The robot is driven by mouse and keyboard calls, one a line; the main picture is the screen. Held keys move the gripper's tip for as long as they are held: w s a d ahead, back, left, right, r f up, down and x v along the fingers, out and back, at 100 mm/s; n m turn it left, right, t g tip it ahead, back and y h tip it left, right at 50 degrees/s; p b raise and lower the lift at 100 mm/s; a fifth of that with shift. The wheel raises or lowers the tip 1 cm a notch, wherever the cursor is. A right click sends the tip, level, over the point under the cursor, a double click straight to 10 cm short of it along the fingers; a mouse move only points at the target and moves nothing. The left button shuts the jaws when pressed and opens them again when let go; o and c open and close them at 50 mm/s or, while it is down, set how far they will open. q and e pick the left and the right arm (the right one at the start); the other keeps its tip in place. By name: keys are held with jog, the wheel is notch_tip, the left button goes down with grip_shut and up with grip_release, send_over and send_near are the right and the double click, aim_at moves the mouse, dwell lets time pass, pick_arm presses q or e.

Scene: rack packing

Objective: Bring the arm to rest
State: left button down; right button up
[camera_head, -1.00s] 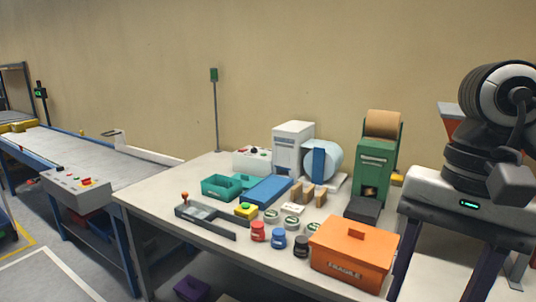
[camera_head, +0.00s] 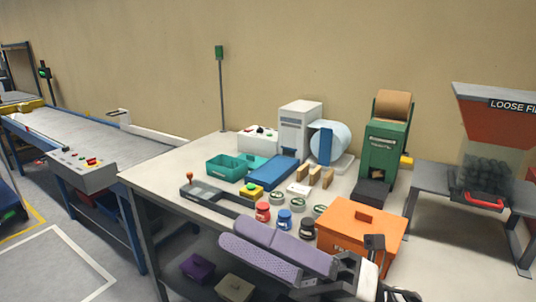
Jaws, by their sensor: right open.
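My right gripper (camera_head: 236,236) reaches in from the lower right, in front of the table's near edge. Its two long lavender finger pads point left and lie side by side. It is open, and I see nothing held in it. Its wrist overlaps the lower part of the orange lidded box (camera_head: 352,222) in the picture. My left gripper is not in view.
The table (camera_head: 160,180) holds red, blue and black jars, a teal bin (camera_head: 222,167), a white printer (camera_head: 300,128) and a green paper dispenser (camera_head: 383,150). A conveyor (camera_head: 90,140) runs at left. A loose-fill hopper (camera_head: 490,125) stands at right. Floor at lower left is clear.

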jog(key=w+d+f+m+t+h, duration=0.5)
jog(key=w+f+m+t+h, duration=0.3)
jog(key=m+t, duration=0.7)
jog(key=s+d+f+m+g+h, duration=0.1)
jog(key=d+f+m+h, duration=0.3)
jog(key=f+m, duration=0.45)
jog(key=s+d+f+m+g+h, duration=0.1)
jog(key=d+f+m+h, duration=0.35)
jog(key=f, duration=0.65)
jog(key=s+d+f+m+g+h, duration=0.2)
jog(key=s+f+m, duration=0.3)
jog(key=s+f, duration=0.4)
jog(key=s+d+f+m+g+h, duration=0.3)
jog(key=s+f+m+g, duration=0.2)
jog(key=s+f, duration=0.3)
notch_tip(320, 180, down, 5)
jog(key=shift+s+d+r, duration=0.1)
jog(key=shift+s+d, duration=0.2)
jog(key=shift+s, duration=0.1)
